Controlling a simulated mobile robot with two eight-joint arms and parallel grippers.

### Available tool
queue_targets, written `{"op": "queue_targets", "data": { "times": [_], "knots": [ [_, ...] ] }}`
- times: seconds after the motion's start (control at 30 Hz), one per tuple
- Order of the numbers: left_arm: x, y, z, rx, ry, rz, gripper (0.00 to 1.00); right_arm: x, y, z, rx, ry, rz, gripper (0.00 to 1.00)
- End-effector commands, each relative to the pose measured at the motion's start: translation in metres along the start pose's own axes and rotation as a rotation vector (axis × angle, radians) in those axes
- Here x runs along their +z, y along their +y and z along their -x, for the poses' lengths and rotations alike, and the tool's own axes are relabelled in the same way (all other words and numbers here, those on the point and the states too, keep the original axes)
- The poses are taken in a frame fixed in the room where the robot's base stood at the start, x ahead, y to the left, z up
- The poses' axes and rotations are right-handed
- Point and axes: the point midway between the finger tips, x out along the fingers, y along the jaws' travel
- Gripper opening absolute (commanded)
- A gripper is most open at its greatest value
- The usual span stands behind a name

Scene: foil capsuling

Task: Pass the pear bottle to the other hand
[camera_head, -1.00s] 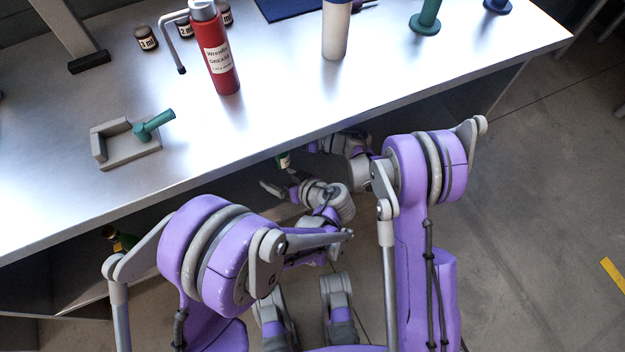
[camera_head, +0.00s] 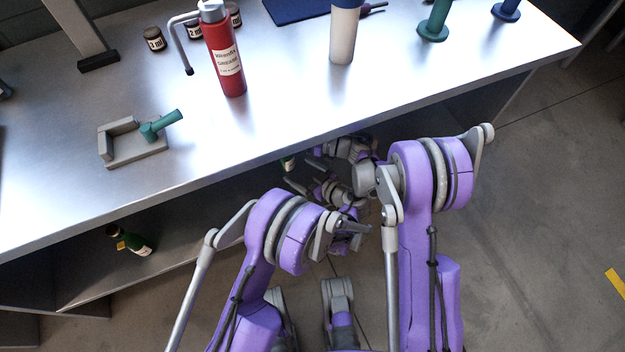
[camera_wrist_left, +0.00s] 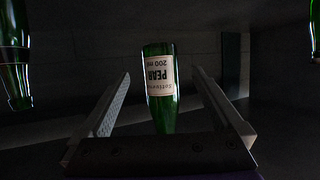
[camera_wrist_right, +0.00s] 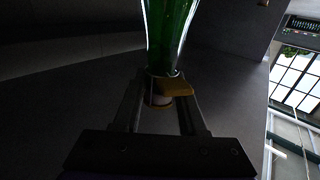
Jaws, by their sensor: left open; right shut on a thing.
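The pear bottle is green glass with a pale label. In the head view a small part of the pear bottle (camera_head: 287,163) shows below the table edge. My right gripper (camera_wrist_right: 163,98) is shut on the bottle's neck, beside an orange-yellow tag (camera_wrist_right: 175,87); the green body (camera_wrist_right: 168,35) extends away from it. In the left wrist view the pear bottle (camera_wrist_left: 160,85) appears with its label upside down, between the spread fingers of my open left gripper (camera_wrist_left: 160,92). Its neck end is hidden behind the gripper's base. I cannot tell whether any left finger touches it.
On the table stand a red grease bottle (camera_head: 224,60), a grey holder (camera_head: 120,148) and a white cylinder (camera_head: 342,40).

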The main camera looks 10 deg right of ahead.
Motion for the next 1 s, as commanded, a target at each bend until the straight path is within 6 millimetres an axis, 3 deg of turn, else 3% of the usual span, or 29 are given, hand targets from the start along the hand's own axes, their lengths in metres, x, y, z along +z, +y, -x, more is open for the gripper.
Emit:
{"op": "queue_targets", "data": {
  "times": [0.2, 0.4, 0.8, 1.0],
  "knots": [
    [-0.016, -0.001, -0.038, -0.002, 0.000, 0.000, 1.00, -0.001, 0.000, 0.000, 0.000, 0.001, 0.000, 0.00],
    [-0.023, -0.001, -0.059, -0.001, 0.000, -0.001, 1.00, -0.001, 0.000, 0.000, 0.000, 0.001, 0.000, 0.00],
    [-0.022, 0.000, -0.065, 0.001, -0.001, -0.001, 1.00, -0.001, 0.000, 0.000, 0.000, 0.001, 0.000, 0.00],
    [-0.022, 0.000, -0.065, 0.001, -0.001, -0.001, 0.64, -0.001, 0.000, 0.000, 0.000, 0.001, 0.000, 0.00]
  ]
}}
